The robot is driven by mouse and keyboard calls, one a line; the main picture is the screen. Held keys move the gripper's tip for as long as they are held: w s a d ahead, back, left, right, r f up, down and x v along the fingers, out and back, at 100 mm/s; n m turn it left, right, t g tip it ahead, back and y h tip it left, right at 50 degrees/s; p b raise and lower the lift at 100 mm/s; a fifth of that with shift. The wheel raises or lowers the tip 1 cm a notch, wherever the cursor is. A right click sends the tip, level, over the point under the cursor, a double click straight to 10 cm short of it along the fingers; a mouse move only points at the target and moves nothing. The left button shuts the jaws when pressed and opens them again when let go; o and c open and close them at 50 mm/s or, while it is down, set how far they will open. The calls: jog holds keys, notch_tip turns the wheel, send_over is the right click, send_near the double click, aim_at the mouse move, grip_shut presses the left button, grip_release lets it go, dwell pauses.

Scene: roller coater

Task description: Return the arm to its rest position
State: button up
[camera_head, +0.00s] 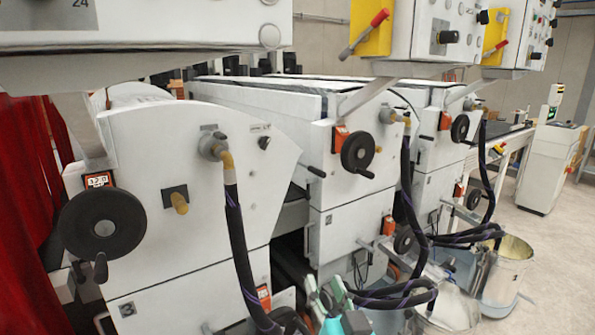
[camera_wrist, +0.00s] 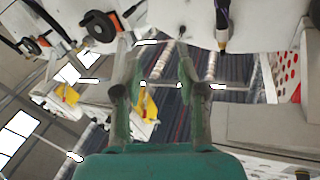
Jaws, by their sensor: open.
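My gripper (camera_head: 324,290) shows at the bottom edge of the head view, in front of the lower part of the roller coater. Its green fingers point up, and part of its teal body shows below them. In the wrist view my gripper (camera_wrist: 160,72) has its two green fingers apart with nothing between them. The roller coater (camera_head: 190,150) is a row of white machine units with black handwheels, and it also shows tilted in the wrist view. Most of my arm is out of view.
A large black handwheel (camera_head: 103,224) juts out at the left. A black hose (camera_head: 238,245) hangs near my gripper. Metal buckets (camera_head: 506,270) stand on the floor at the right. Control boxes (camera_head: 420,30) overhang above. A red curtain (camera_head: 25,170) hangs at the left.

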jog(key=s+d+f+g+h, duration=0.1)
jog(key=s+d+f, duration=0.4)
jog(key=s+f, duration=0.5)
jog(key=s+d+f+g+h, duration=0.1)
jog(key=s+d+f, duration=0.3)
jog(key=s+f, duration=0.6)
jog(key=s+d+f+h, duration=0.1)
jog(key=s+d+f, duration=0.1)
jog(key=s, duration=0.8)
jog(key=s+d+f+g+h, duration=0.1)
jog(key=s+f, duration=0.3)
jog(key=s, duration=0.7)
jog(key=shift+s+d+f+g, duration=0.15)
jog(key=shift+s+d+g, duration=0.15)
jog(key=shift+d, duration=0.5)
